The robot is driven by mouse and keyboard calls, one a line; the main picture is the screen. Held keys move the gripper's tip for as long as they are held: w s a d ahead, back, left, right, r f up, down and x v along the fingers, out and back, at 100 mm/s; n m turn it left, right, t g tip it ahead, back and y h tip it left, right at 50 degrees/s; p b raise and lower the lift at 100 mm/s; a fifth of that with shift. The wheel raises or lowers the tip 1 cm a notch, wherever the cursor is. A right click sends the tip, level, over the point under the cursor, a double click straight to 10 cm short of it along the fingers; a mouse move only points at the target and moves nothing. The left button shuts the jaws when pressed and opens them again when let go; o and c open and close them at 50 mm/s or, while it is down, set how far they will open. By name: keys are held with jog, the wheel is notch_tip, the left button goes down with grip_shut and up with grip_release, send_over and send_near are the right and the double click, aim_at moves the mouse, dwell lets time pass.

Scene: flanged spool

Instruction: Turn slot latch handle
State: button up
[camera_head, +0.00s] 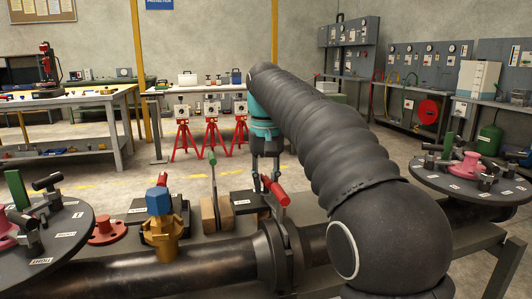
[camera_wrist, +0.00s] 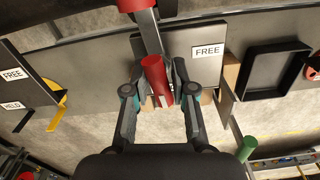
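A red cylindrical handle (camera_wrist: 156,76) shows in the wrist view between the two fingers of my gripper (camera_wrist: 159,72). In the head view it is a small red piece (camera_head: 265,182) by the fingertips, partly covered. My gripper (camera_head: 266,182) points down over the bench there, its fingers apart on either side of the handle. The fingers look open, with a narrow gap on the right; contact on the left is unclear. The handle's base and slot are mostly hidden. A second red grip (camera_head: 281,193) on a grey lever stands just in front; it tops the wrist view (camera_wrist: 136,5).
A dark pipe (camera_head: 190,262) with a flange runs along the front. A blue-topped brass valve (camera_head: 159,225), a green-tipped lever (camera_head: 212,160) and wooden blocks (camera_head: 217,212) stand left of the gripper. A plate labelled FREE (camera_wrist: 207,50) lies beside the handle. Round tables flank the bench.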

aim_at(266, 177)
jog(key=shift+n, duration=0.7)
jog(key=shift+r+n, duration=0.15)
jog(key=shift+n, duration=0.15)
jog(key=shift+r, duration=3.3)
